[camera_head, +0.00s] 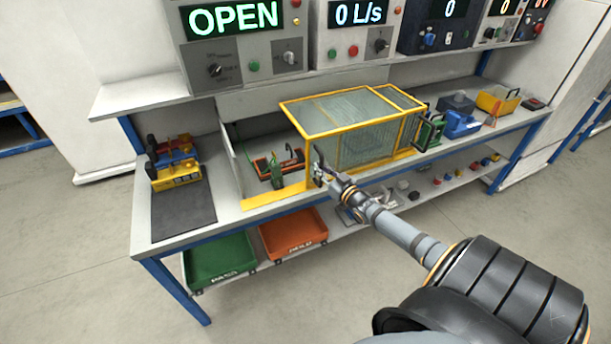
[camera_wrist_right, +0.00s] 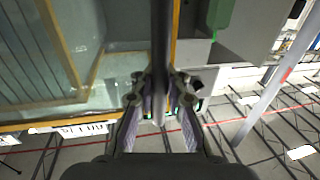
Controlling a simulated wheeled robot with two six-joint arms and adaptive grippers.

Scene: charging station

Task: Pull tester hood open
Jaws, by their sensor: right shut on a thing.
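The tester hood (camera_head: 350,112) is a clear box with a yellow frame on the bench. It stands over the right part of the tester bed, and the left part (camera_head: 240,165) lies uncovered with a small orange and dark fixture (camera_head: 275,168) in it. My right gripper (camera_head: 322,178) is at the hood's front left corner, shut on its dark upright handle (camera_head: 317,160). In the right wrist view the dark handle bar (camera_wrist_right: 159,45) runs between the two fingers (camera_wrist_right: 158,100), beside the hood's glass (camera_wrist_right: 45,60). My left gripper is not in view.
The display (camera_head: 233,17) above reads OPEN. Yellow and red devices (camera_head: 175,170) stand by a dark mat (camera_head: 184,215) at the left. A blue device (camera_head: 461,124) and a yellow bin (camera_head: 497,101) stand right of the hood. Green (camera_head: 220,258) and orange (camera_head: 293,232) trays sit below.

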